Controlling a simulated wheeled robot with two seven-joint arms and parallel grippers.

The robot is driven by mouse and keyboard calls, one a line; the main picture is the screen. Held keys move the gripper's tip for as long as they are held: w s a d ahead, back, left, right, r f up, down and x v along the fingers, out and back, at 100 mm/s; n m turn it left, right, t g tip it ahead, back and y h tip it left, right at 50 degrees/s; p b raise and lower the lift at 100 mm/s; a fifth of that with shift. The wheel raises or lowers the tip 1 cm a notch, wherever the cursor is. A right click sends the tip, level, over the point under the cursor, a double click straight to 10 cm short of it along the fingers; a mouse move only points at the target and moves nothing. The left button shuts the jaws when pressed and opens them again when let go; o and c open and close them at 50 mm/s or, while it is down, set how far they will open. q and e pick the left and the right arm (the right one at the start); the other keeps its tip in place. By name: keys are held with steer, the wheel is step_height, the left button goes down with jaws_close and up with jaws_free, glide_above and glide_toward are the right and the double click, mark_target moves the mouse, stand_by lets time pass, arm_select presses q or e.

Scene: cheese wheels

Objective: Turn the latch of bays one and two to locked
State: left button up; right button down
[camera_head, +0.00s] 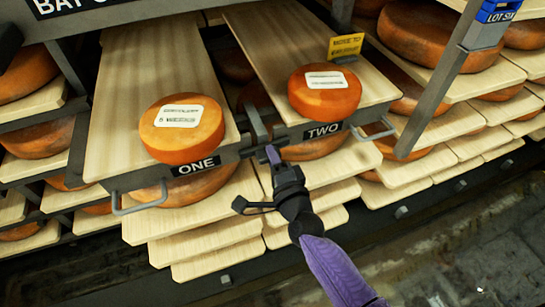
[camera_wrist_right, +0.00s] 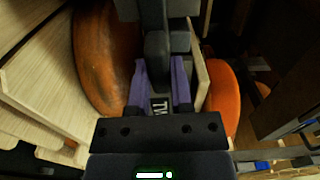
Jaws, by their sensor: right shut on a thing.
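Bay one (camera_head: 197,166) and bay two (camera_head: 322,129) are side by side, each a wooden shelf board with an orange cheese wheel at its front. A dark grey latch (camera_head: 257,125) stands between their front labels, close to the left end of the TWO label. My right gripper (camera_head: 271,158) reaches it from below. In the right wrist view its purple fingers (camera_wrist_right: 161,90) are shut on the latch's dark handle (camera_wrist_right: 157,50), with part of the TWO label beyond. I cannot tell the latch's locked position. A separate second latch cannot be made out. My left gripper is not in view.
Metal pull handles stick out below the fronts of bay one (camera_head: 140,203) and bay two (camera_head: 374,133). A slanted grey post (camera_head: 440,85) stands to the right, with a blue lot tag (camera_head: 497,11) near its top. A yellow tag (camera_head: 345,46) stands behind bay two's cheese. Dark floor (camera_head: 440,240) is clear at lower right.

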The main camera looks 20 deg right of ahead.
steer(key=shift+f+m, duration=0.1)
steer(key=shift+m, duration=0.2)
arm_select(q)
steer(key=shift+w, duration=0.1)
arm_select(e)
steer(key=c, duration=0.5)
jaws_free()
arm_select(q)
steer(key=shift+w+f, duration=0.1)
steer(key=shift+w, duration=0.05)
arm_select(e)
steer(key=shift+s, duration=0.15)
arm_select(q)
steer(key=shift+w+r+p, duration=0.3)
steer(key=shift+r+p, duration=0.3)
steer(key=shift+p, duration=0.05)
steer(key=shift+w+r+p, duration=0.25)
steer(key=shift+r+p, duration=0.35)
arm_select(e)
steer(key=s, duration=0.9)
steer(key=shift+s+d, duration=0.35)
steer(key=shift+d, duration=0.05)
